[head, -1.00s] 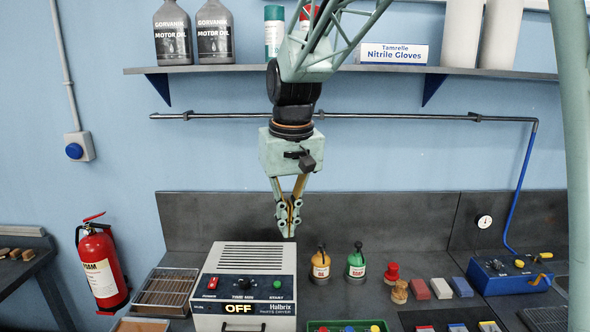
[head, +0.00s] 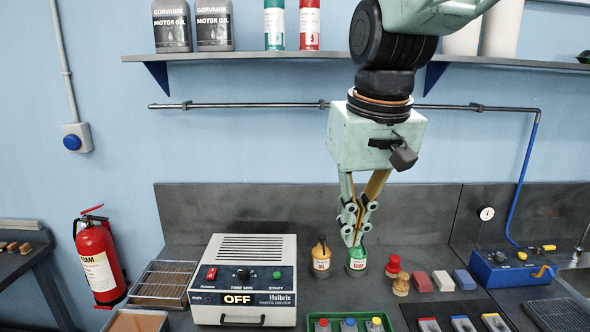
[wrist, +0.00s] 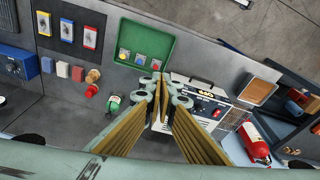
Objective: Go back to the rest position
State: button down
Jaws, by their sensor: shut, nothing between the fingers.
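My gripper (head: 353,240) hangs pointing down from my arm above the bench in the head view. Its fingers are shut with nothing between them. In the wrist view the gripper (wrist: 160,80) points toward the bench between the green tray and the parts dryer (wrist: 205,103). The dryer (head: 243,280) reads OFF in the head view.
A green tray (wrist: 139,50) holds coloured pieces. A wall pipe (head: 250,104) and shelf (head: 240,58) are behind my arm. A fire extinguisher (head: 97,260) stands at left.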

jog(key=s+d+f+b, duration=0.1)
jog(key=s+d+f, duration=0.1)
jog(key=s, duration=0.6)
jog(key=s+d+f+m+t+b, duration=0.1)
jog(key=s+d+f+b, duration=0.1)
jog(key=s+d, duration=0.3)
jog(key=s+d+f+m+b, duration=0.1)
jog(key=s+d+f+b, duration=0.1)
jog(key=s, duration=0.9)
jog(key=shift+d+f+t, duration=0.3)
jog(key=shift+d+f, duration=0.4)
jog(key=shift+d, duration=0.05)
jog(key=shift+r, duration=0.1)
